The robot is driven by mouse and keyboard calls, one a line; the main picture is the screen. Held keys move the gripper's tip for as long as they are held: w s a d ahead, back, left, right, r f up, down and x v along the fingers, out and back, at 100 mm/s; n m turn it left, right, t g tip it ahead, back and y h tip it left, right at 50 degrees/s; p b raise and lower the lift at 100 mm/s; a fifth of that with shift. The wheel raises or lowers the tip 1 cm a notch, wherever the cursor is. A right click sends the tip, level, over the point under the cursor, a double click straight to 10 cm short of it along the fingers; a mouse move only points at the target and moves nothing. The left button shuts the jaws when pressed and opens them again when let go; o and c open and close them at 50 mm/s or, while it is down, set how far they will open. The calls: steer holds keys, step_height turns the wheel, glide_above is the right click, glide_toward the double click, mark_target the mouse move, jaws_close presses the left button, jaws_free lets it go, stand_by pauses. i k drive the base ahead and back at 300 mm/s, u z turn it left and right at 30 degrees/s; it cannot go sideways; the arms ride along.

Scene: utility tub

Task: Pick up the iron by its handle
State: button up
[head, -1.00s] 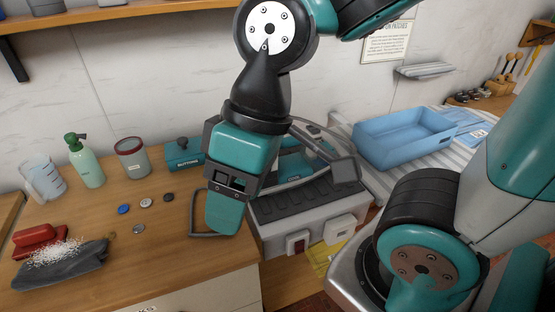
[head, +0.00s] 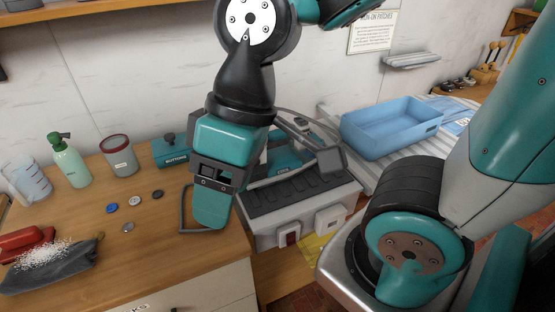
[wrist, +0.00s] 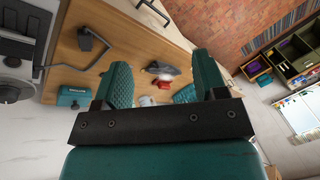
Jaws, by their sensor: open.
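A teal body (head: 284,158), which appears to be the iron, sits on the grey iron station (head: 318,200), above its black ribbed rest. My arm hides part of it, and I cannot make out its handle clearly. My gripper (head: 212,218) points down just left of the station in the head view, apart from the iron. One teal finger shows there. In the wrist view my gripper (wrist: 162,65) has its two fingers wide apart, with nothing between them. Only the station's edge (wrist: 15,45) shows at the far left there.
A grey bent frame (head: 186,212) stands beside my gripper. Several buttons (head: 134,207), a teal buttons box (head: 168,153), a can (head: 118,156), a green spray bottle (head: 68,162) and a dark pouch (head: 50,270) occupy the wooden top. A blue tub (head: 390,130) lies right of the station.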

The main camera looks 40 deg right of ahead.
mark_target(283, 163)
steer(key=z, duration=0.8)
steer(key=k, duration=1.05)
steer(key=z, duration=1.4)
steer(key=i, duration=1)
steer(key=u, duration=1.3)
steer(key=i, duration=0.75)
steer(key=u, duration=0.9)
